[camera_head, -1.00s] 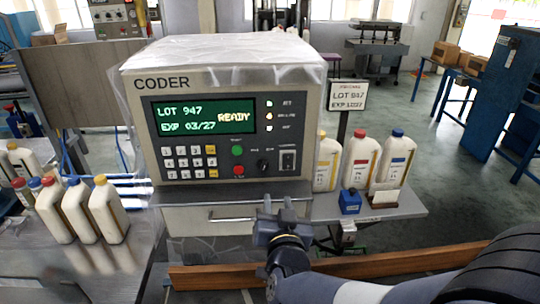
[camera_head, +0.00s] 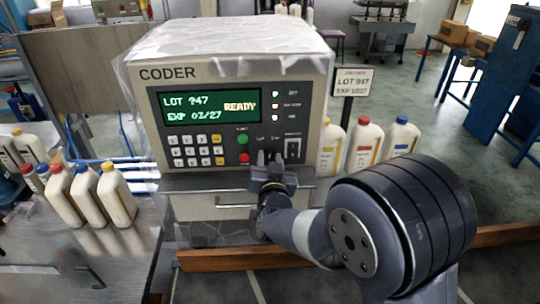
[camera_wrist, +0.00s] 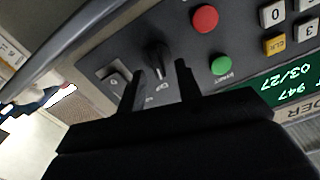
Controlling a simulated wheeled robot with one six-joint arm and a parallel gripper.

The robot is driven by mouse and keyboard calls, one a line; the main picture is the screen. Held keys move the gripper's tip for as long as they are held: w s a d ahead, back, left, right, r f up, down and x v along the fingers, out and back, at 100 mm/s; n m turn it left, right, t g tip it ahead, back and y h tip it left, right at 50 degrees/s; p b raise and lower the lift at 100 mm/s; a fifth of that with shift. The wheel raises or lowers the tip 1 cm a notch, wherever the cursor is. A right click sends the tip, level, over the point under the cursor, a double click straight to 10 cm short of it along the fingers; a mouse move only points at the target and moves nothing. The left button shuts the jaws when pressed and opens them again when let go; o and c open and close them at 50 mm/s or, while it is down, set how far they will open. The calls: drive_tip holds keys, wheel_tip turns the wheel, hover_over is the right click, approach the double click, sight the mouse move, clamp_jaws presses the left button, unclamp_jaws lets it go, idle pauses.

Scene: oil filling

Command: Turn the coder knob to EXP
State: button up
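The coder (camera_head: 225,68) is a beige box with a dark front panel; its green screen (camera_head: 211,107) reads LOT 947, EXP 03/27, READY. The black coder knob (camera_wrist: 157,54) points up and slightly left in the wrist view, which is turned over. In the head view the knob is hidden behind my gripper (camera_head: 269,158), and the small labels above it are too blurred to read. In the wrist view my gripper (camera_wrist: 160,78) is open, with its two fingers apart near the knob. Nothing is between them; whether they reach around the knob I cannot tell.
A red button (camera_wrist: 205,18) and a green button (camera_wrist: 222,65) lie right of the knob in the wrist view. A rocker switch (camera_wrist: 113,80) is left of it. White bottles (camera_head: 362,147) stand right of the coder, others (camera_head: 118,197) left. A sign (camera_head: 350,83) shows LOT 947.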

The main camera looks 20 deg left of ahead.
drive_tip(key=shift+w+a, duration=0.15)
drive_tip(key=shift+w, duration=0.1)
drive_tip(key=shift+c, duration=0.4)
clamp_jaws()
